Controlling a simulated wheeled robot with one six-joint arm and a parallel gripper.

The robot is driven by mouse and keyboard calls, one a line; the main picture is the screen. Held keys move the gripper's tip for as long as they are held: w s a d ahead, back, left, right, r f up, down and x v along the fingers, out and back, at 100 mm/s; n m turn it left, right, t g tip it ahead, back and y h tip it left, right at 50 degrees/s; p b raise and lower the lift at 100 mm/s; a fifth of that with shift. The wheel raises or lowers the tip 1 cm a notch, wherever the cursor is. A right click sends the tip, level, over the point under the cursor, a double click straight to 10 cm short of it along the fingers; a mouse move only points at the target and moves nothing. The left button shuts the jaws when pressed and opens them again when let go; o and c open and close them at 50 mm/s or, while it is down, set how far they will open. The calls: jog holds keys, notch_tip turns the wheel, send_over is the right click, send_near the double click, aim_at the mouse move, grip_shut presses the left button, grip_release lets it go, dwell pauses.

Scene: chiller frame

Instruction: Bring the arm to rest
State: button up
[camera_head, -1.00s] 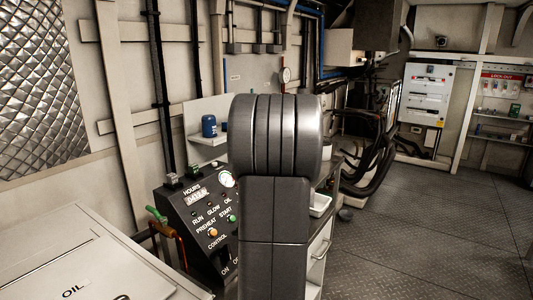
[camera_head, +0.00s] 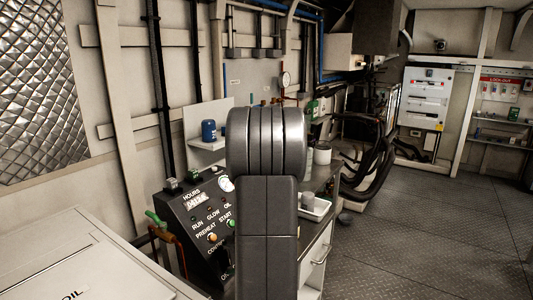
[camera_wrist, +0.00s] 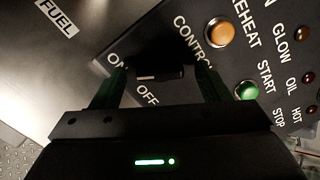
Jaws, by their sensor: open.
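My arm (camera_head: 266,200) stands folded in the middle of the head view and covers part of the control panel behind it. My gripper does not show in the head view. In the wrist view my gripper (camera_wrist: 160,88) is open, with its two dark fingers apart. Beyond and between them is the control switch (camera_wrist: 160,73) with its ON and OFF labels. Whether the fingers touch the switch I cannot tell. The control panel (camera_head: 182,222) carries an hour meter, a round gauge, and several lamps and buttons. An orange button (camera_wrist: 219,33) and a green button (camera_wrist: 246,90) lie right of the fingers.
A white cabinet (camera_head: 75,250) fills the lower left. A blue jar (camera_head: 208,130) stands on a wall shelf. A bench (camera_head: 318,225) with a tray (camera_head: 316,207) stands behind my arm at the right. The plated floor (camera_head: 430,230) on the right is clear.

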jog(key=v, duration=1.3)
jog(key=x, duration=1.3)
jog(key=shift+w+a+f, duration=0.1)
jog(key=shift+a+f, duration=0.15)
jog(key=shift+w+f+n, duration=0.1)
jog(key=shift+n, duration=1.3)
jog(key=n, duration=0.2)
jog(key=shift+n, duration=0.4)
jog(key=n, duration=0.4)
jog(key=n+p, duration=0.1)
jog(key=n, duration=0.1)
jog(key=shift+r+n+g+h, duration=0.25)
jog(key=shift+n+g+h, duration=0.05)
jog(key=shift+b+v, duration=0.4)
jog(key=shift+v, duration=2.35)
jog(key=shift+f, duration=0.1)
